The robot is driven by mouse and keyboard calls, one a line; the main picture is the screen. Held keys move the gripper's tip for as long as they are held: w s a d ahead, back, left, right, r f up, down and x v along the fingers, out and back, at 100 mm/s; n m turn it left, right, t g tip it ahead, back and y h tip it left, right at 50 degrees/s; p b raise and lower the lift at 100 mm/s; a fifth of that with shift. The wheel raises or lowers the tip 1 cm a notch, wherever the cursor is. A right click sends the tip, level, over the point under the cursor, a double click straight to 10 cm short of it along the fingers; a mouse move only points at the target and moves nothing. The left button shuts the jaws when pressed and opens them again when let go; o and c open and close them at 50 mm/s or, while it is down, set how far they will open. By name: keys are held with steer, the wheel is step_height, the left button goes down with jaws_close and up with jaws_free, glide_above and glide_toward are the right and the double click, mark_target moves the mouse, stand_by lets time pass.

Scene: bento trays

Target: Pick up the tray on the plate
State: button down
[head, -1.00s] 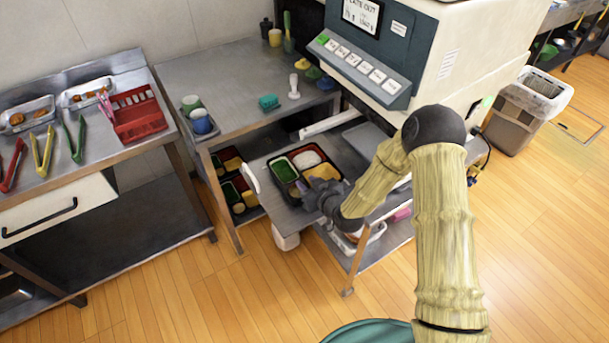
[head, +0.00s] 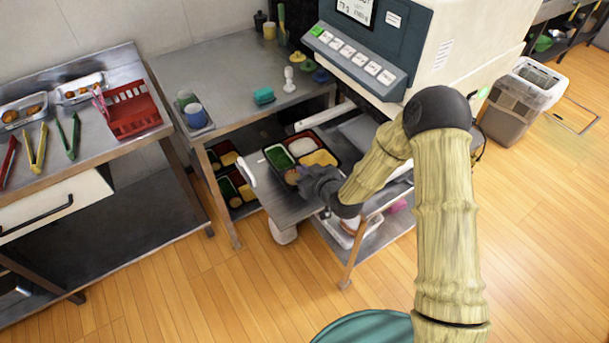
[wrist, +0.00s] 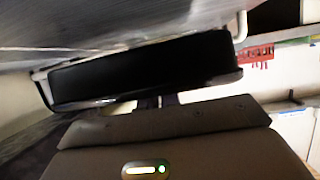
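The tray (head: 326,171) is a black bento tray with green, white, yellow and brown food in its compartments. In the head view it is over the grey metal plate (head: 285,205) that juts out below the machine. My gripper (head: 300,176) is at the tray's near edge and appears closed on its rim. In the wrist view the tray's dark side wall (wrist: 140,70) fills the space just ahead of my gripper (wrist: 163,101). The fingertips are mostly hidden there. Any gap between tray and plate is hard to see.
The grey machine (head: 350,60) with a row of buttons stands right behind the tray. A metal table (head: 235,75) with cups and a teal sponge is behind on the left. More filled trays (head: 235,190) sit on its lower shelf. Open floor lies in front.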

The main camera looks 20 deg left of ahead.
step_height(320, 180, up, 7)
steer(key=shift+r, duration=0.1)
stand_by(0.8)
